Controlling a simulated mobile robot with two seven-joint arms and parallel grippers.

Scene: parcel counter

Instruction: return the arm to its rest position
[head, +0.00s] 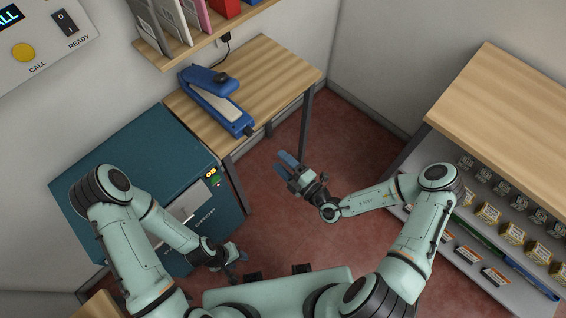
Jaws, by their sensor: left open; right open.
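My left gripper (240,255) is low in front of the teal drop cabinet, close to my own body, and holds nothing that I can see. Its fingers are small in the picture.
The teal cabinet (128,163) stands at left. A blue stapler-like device (214,100) lies on the small wooden table (272,67). A shelf unit (510,95) with several small boxes stands at right. A wall panel (45,45) has a yellow button (23,52). The floor (345,135) between is clear.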

